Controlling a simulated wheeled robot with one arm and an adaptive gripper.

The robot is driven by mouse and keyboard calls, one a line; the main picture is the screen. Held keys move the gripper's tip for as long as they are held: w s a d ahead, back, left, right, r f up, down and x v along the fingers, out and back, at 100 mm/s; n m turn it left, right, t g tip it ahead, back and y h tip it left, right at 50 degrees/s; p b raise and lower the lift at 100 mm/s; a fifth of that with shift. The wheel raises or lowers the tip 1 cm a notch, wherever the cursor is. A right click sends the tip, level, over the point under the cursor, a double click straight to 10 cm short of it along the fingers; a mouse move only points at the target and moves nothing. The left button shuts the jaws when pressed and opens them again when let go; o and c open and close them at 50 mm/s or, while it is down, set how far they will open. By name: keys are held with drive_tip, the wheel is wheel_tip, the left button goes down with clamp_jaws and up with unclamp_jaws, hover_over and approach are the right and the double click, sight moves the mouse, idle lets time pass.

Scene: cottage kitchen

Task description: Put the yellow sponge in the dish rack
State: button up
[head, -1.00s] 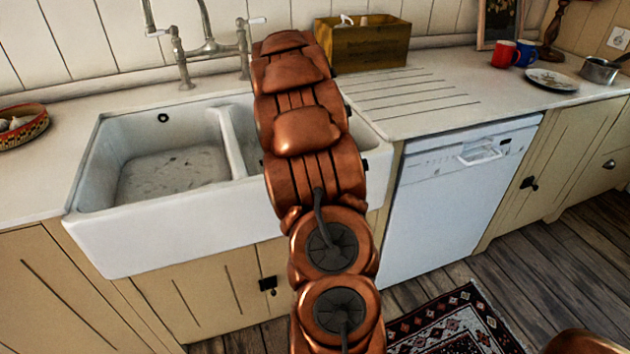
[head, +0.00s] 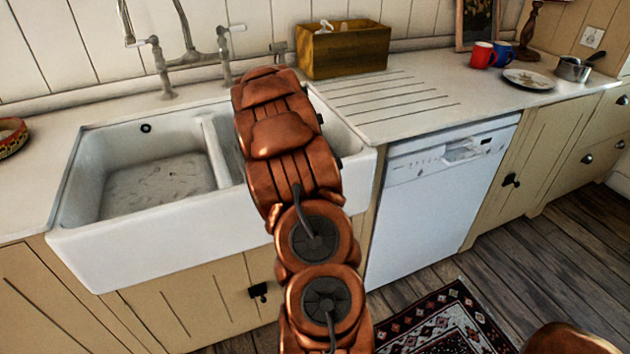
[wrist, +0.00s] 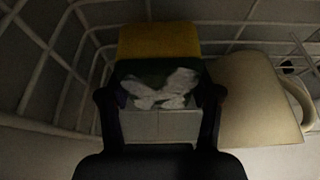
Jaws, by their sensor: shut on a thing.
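In the wrist view, the yellow sponge (wrist: 158,40) is between the fingers of my gripper (wrist: 159,95), its yellow part at the far end with a dark green band below it. My gripper is shut on it. White wires of the dish rack (wrist: 50,60) run around the sponge on the left, behind and at right. The light is dim, and I cannot tell whether the sponge touches the rack's floor. In the head view my arm hides the gripper, the sponge and the rack.
A cream mug (wrist: 255,95) stands close to the right finger in the wrist view. In the head view are a white double sink (head: 130,240), a bridge tap (head: 190,58), a wooden box (head: 345,52), a red mug (head: 482,55), a blue mug (head: 503,52) and a plate (head: 528,79).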

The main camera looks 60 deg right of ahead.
drive_tip(key=shift+f, duration=0.2)
drive_tip(key=o, duration=0.7)
drive_tip(key=shift+r, duration=0.1)
drive_tip(key=shift+r, duration=0.15)
drive_tip(key=b+v, duration=0.1)
drive_tip(key=v, duration=1)
drive_tip(key=shift+a+r, duration=0.1)
drive_tip(key=shift+r, duration=0.3)
